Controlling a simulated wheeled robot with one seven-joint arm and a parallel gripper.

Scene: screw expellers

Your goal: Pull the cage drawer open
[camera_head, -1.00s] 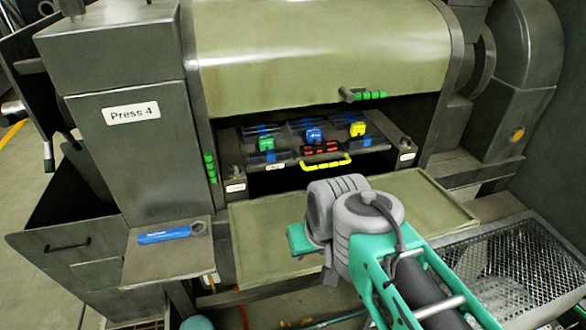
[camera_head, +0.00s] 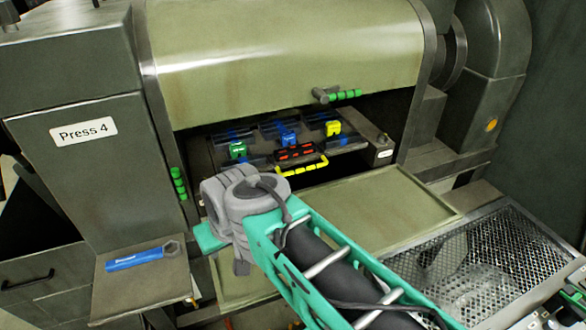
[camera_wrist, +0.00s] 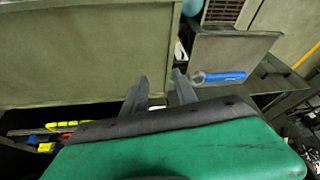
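The cage drawer (camera_head: 352,147) sits inside the opening under the press hood. It holds green, blue and yellow clips in its cells. Its yellow handle (camera_head: 303,166) runs along the front, below a black block with red marks. In the wrist view the yellow handle (camera_wrist: 62,126) shows at the lower left, partly cut off by my gripper's body. My gripper (camera_wrist: 160,80) has two dark fingers apart with nothing seen between them. It is to the side of the handle and not touching it. In the head view my wrist hides the fingers, in front of the opening's left part.
A pale green flap (camera_head: 385,213) lies lowered below the opening. A side shelf (camera_head: 165,290) holds a blue wrench (camera_head: 140,257). A metal mesh basket (camera_head: 490,262) stands at the right. A green-gripped handle (camera_head: 338,95) juts from the hood above the drawer.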

